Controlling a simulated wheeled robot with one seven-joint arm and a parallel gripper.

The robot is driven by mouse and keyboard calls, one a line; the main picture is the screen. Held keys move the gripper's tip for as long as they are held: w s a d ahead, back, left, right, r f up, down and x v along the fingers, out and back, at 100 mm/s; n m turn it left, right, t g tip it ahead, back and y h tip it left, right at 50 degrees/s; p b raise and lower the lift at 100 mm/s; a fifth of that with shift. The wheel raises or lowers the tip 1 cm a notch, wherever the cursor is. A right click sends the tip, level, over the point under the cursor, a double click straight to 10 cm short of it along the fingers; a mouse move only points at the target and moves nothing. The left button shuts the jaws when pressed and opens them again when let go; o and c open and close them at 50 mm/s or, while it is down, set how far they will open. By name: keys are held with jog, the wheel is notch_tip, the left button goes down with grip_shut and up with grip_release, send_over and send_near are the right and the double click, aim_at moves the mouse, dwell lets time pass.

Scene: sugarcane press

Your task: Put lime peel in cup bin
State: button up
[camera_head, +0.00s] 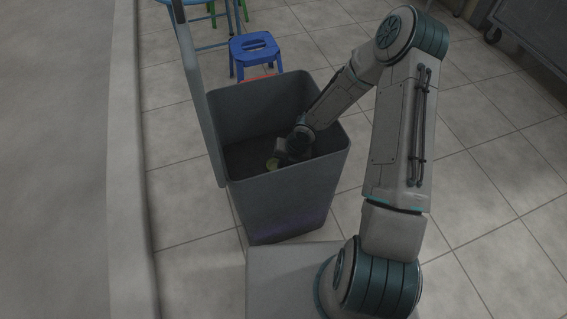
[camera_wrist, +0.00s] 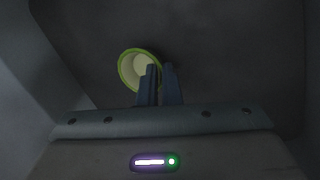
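The lime peel (camera_wrist: 137,69) is a hollow half shell with a green rim and a pale inside. In the wrist view it sits at the fingertips, mostly to the left of them, with its right rim between the two close fingers. My gripper (camera_wrist: 161,72) appears shut on that rim.
The bin's raised lid (camera_head: 199,95) stands upright on its left side. A blue stool (camera_head: 254,50) stands behind the bin. A pale counter (camera_head: 60,160) fills the left. Tiled floor (camera_head: 490,190) is open at the right, with a grey cart (camera_head: 535,30) at the back right.

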jog(key=o, duration=0.4)
jog(key=shift+o, duration=0.2)
jog(key=p+v, duration=0.6)
jog(key=v, duration=0.6)
jog(key=shift+p, duration=0.4)
